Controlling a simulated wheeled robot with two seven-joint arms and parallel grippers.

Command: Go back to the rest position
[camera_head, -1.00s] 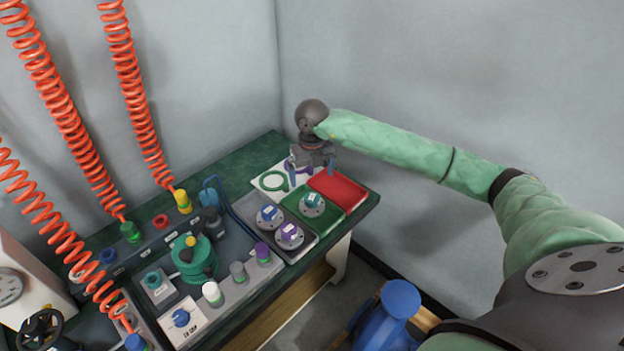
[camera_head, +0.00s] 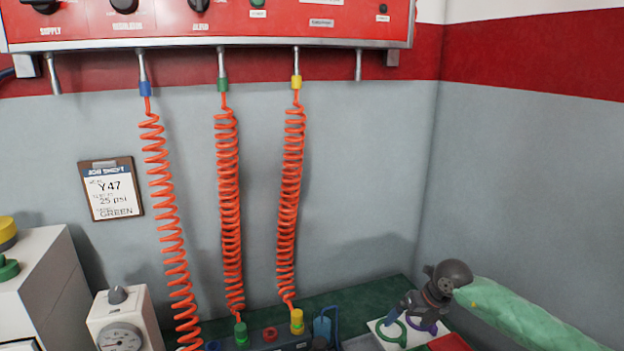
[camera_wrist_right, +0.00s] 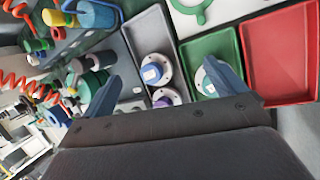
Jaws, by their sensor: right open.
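My right gripper (camera_head: 408,312) is at the lower right of the head view, low over the back corner of the green bench. Its wrist is dark grey and its arm sleeve is green. In the right wrist view its two blue fingers (camera_wrist_right: 162,72) are spread apart with nothing held between them. Beyond the fingers are a grey tray (camera_wrist_right: 133,42), a green tray (camera_wrist_right: 227,42) and a red tray (camera_wrist_right: 283,85). Round flanged parts stand in the grey and green trays. My left gripper is in neither view.
A white mat (camera_head: 377,328) with a green ring (camera_head: 391,333) lies near the gripper. Orange coiled hoses (camera_head: 228,200) hang from a red panel (camera_head: 290,25) to the bench. A clipboard (camera_head: 111,188) hangs on the wall. A gauge box (camera_head: 122,318) stands at left.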

